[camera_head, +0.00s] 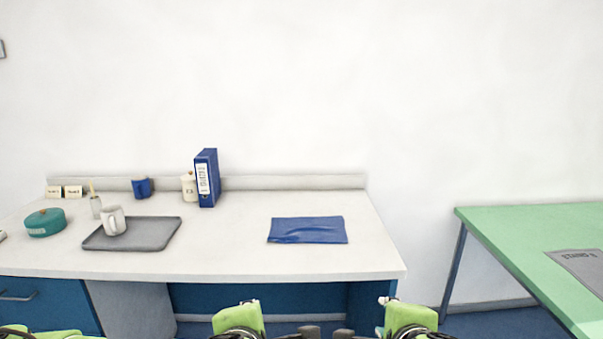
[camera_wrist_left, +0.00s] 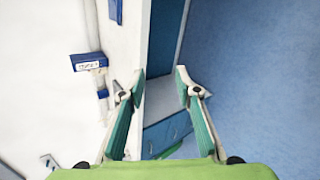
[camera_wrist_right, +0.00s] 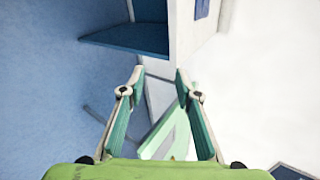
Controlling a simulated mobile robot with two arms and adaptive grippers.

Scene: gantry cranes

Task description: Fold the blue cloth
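The blue cloth (camera_head: 307,230) lies spread out on the right part of the white desk top, with a few creases. A blue patch that looks like the cloth shows at the top edge of the left wrist view (camera_wrist_left: 116,11) and of the right wrist view (camera_wrist_right: 201,8). My right gripper (camera_head: 408,317) is low in the head view, in front of the desk and apart from the cloth. My left gripper (camera_head: 238,319) is also low in front of the desk. In the wrist views the fingers of both grippers stand apart with nothing between them.
The white desk (camera_head: 240,262) also holds a grey tray (camera_head: 150,236) with a white mug (camera_head: 114,222), a teal round tin (camera_head: 45,223), a blue binder (camera_head: 207,178) and a blue mug (camera_head: 141,188). Desk around the cloth is clear. A green table (camera_head: 515,232) stands at right.

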